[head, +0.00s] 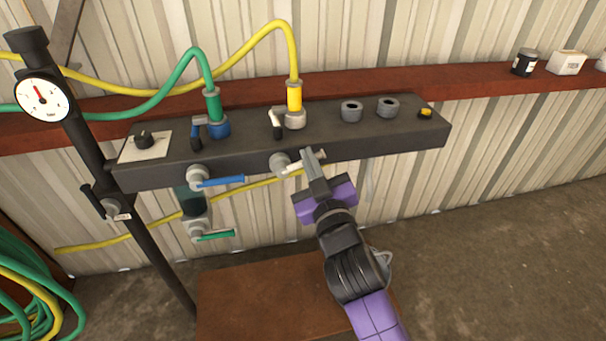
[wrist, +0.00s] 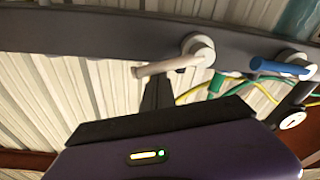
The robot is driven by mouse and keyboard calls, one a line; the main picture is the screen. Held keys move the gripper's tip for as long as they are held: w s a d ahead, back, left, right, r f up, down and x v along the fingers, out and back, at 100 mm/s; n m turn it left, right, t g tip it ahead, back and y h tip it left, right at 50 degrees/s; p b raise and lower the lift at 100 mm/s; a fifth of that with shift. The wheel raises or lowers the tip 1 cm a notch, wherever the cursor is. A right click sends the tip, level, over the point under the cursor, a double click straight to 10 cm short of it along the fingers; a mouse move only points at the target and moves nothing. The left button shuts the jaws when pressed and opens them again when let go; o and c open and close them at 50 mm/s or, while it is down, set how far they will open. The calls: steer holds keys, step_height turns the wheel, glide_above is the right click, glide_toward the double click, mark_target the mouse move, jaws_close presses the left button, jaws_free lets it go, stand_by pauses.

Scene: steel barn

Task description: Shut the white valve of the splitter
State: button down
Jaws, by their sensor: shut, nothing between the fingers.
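The splitter is a dark grey bar (head: 235,155) on the barn wall. On its front, a grey hub (head: 280,163) carries the white lever (head: 298,165), which points right, nearly along the bar. In the wrist view the white lever (wrist: 168,66) sticks out left from its round hub (wrist: 198,49). My gripper (head: 314,158) is shut and empty, its fingertips at the lever's free end. In the wrist view the gripper (wrist: 158,92) is just below the lever; I cannot tell whether they touch. The fingers hide part of the lever's tip in the head view.
Left of it is a blue lever (head: 222,181), with a green one (head: 215,236) lower. Yellow (head: 294,97) and green (head: 213,105) hose ends plug in on top beside small levers. A gauge (head: 42,99) stands left. Floor at right (head: 500,240) is clear.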

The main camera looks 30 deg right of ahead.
steer(key=f+m+b, duration=0.1)
steer(key=b, duration=0.1)
steer(key=d+f+m+b, duration=0.1)
steer(key=m+b, duration=0.1)
steer(key=shift+s+m+h, duration=0.15)
steer(key=shift+m+h, duration=0.15)
steer(key=shift+h, duration=0.1)
steer(key=shift+f+b, duration=0.25)
steer(key=shift+b, duration=0.1)
step_height(320, 180, up, 4)
steer(key=p, duration=0.4)
steer(key=b+v, duration=0.1)
steer(key=v, duration=0.8)
steer(key=shift+s+r+b, duration=0.15)
steer(key=shift+r+b, duration=0.05)
steer(key=shift+b, duration=0.1)
steer(key=shift+a, duration=0.1)
